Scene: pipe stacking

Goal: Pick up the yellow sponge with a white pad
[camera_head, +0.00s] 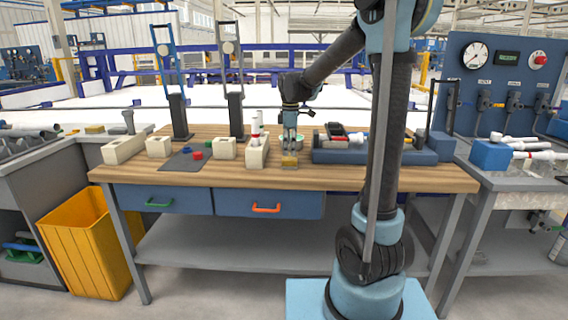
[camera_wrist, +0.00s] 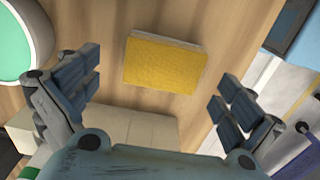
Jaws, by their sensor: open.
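The yellow sponge (camera_wrist: 165,65) lies on the wooden tabletop. In the wrist view a thin paler layer shows along its upper edge. In the head view the sponge (camera_head: 289,161) is small and sits just below my gripper (camera_head: 290,150). In the wrist view my gripper (camera_wrist: 160,90) is open, with one finger to the left of the sponge and one to the right. Gaps show between both fingers and the sponge, and nothing is held.
A cream block (camera_head: 257,155) stands close to the left of the sponge in the head view. A blue tray (camera_head: 335,157) with tools lies to the right. A green and white round thing (camera_wrist: 18,45) shows at the wrist view's upper left.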

